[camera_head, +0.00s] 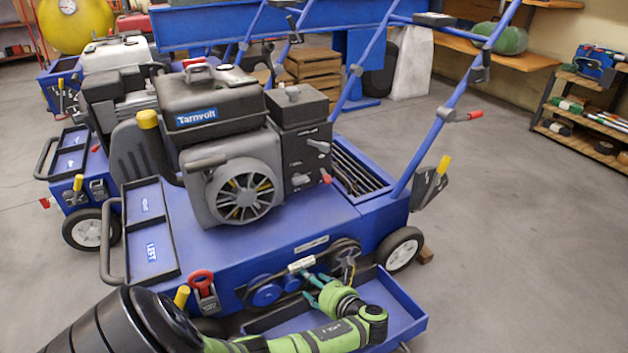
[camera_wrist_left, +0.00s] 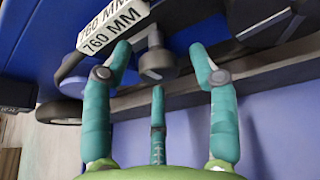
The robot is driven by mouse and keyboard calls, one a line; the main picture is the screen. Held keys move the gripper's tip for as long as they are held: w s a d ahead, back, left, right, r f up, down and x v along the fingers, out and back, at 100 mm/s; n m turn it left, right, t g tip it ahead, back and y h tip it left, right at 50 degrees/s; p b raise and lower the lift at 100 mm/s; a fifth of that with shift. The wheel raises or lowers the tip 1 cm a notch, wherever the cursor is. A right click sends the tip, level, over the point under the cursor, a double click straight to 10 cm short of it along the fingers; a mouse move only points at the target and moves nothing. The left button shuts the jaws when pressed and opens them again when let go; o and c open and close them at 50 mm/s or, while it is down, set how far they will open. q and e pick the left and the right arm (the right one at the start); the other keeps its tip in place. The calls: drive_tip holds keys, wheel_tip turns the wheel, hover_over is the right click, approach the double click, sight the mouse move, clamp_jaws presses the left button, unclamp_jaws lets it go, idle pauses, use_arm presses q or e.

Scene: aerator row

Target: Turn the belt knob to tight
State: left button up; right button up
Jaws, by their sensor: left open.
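A grey round belt knob (camera_wrist_left: 157,64) shows in the left wrist view, on a dark stem below a white label reading 760 MM (camera_wrist_left: 110,25). My left gripper (camera_wrist_left: 160,58) is open, with its teal fingers spread around the knob. Two fingertips stand left and right of it and one finger is below it. I cannot tell whether any finger touches it. In the head view the left gripper (camera_head: 309,284) is at the front side of the blue aerator (camera_head: 220,245), just below the white label (camera_head: 301,264); the knob is not clear there. My right gripper is not in view.
A blue tray (camera_head: 405,312) juts out below my left wrist. Blue pulleys (camera_head: 265,294) sit left of my fingers, and a red-handled lever (camera_head: 202,287) is further left. A second aerator (camera_head: 75,190) stands behind. The floor at right (camera_head: 520,240) is clear.

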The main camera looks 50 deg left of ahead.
use_arm(q)
drive_tip(key=c, duration=1.1)
